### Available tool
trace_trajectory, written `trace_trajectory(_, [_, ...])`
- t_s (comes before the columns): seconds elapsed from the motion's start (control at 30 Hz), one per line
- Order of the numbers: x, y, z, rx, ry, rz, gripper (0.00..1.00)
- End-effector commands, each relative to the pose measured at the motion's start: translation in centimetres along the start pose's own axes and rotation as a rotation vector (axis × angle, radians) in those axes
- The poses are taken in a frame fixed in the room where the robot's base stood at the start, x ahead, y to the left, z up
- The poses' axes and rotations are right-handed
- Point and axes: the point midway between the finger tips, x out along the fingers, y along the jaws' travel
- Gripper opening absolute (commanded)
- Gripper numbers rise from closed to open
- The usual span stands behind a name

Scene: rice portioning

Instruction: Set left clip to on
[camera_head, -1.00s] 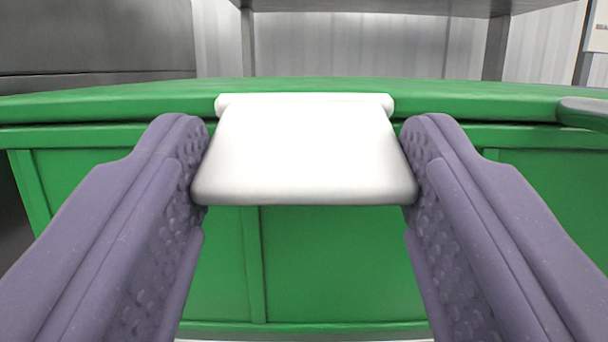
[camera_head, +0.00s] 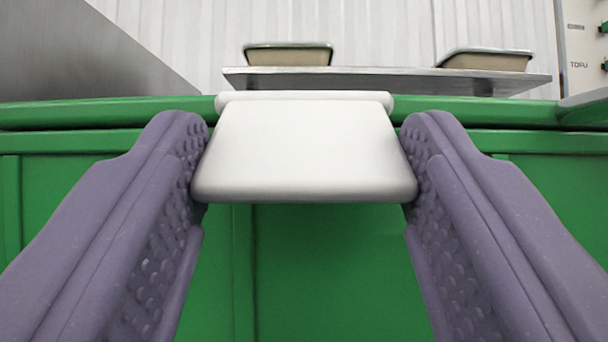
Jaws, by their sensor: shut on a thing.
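A white clip (camera_head: 304,150) sits at the upper edge of a green container (camera_head: 345,265), in front of its wall. It has a rounded bar along its top and a wider lower lip. My gripper (camera_head: 304,165) has two purple padded fingers, one at each side of the clip. The fingers are shut on the clip, touching its left and right edges. The back of the clip and its hinge are hidden.
A metal shelf (camera_head: 390,79) behind the container carries two trays, one at left (camera_head: 287,55) and one at right (camera_head: 487,60). A grey metal surface (camera_head: 125,50) stands at upper left. A panel marked TOFU (camera_head: 580,50) is at upper right.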

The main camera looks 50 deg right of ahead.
Motion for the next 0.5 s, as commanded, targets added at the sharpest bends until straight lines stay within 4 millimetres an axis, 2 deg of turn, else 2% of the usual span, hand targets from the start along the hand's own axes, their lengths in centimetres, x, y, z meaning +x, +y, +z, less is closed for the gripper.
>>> trace_trajectory(0.1, [-0.05,-0.03,0.02,0.000,-0.001,-0.001,0.29])
trace_trajectory(0.13, [-0.05,-0.03,0.03,0.000,-0.002,-0.001,0.64])
trace_trajectory(0.2, [-0.05,-0.03,0.02,0.000,-0.001,-0.001,0.80])
trace_trajectory(0.23, [-0.04,-0.03,0.02,0.000,-0.001,-0.001,0.85])
trace_trajectory(0.5, [-0.07,-0.02,0.01,0.000,-0.001,-0.001,0.85])
